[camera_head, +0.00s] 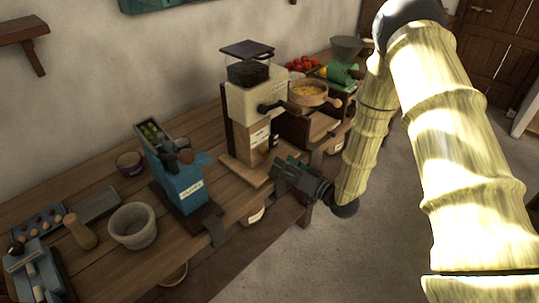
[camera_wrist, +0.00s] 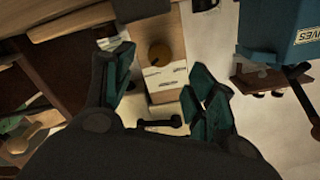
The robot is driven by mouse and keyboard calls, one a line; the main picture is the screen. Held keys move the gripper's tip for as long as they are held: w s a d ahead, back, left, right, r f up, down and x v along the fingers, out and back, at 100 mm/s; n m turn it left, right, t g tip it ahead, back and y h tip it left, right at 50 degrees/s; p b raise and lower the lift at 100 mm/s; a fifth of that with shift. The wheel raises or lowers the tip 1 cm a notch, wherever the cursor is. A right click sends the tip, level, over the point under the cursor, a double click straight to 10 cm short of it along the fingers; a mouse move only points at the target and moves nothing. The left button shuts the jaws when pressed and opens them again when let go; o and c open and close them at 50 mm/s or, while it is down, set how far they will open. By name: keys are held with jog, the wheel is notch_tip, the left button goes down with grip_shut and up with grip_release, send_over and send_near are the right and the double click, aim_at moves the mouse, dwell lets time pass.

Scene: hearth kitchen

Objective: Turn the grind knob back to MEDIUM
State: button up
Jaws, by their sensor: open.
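The grinder (camera_head: 255,100) is a tall cream and wood machine with a dark hopper, standing on the wooden bench. In the wrist view a round brown knob (camera_wrist: 159,55) sits on its wooden front panel (camera_wrist: 160,18), beside white labels (camera_wrist: 165,77) whose print is too small to read. Which mark the knob points to cannot be told. My gripper (camera_head: 285,172) is in front of the grinder, near the bench edge. In the wrist view its dark green fingers (camera_wrist: 160,78) are spread apart to either side of the knob and panel, with nothing held between them.
A blue olive device (camera_head: 180,180) stands left of the grinder; it shows at right in the wrist view (camera_wrist: 285,30). A grey pot (camera_head: 133,226) is farther left. Open floor lies before the bench.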

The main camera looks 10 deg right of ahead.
aim_at(267, 154)
jog(key=p+x, duration=0.1)
jog(key=x, duration=0.6)
jog(key=shift+w+a+p, duration=0.2)
jog(key=shift+w+p, duration=0.05)
jog(key=shift+p, duration=0.1)
jog(key=c, duration=1)
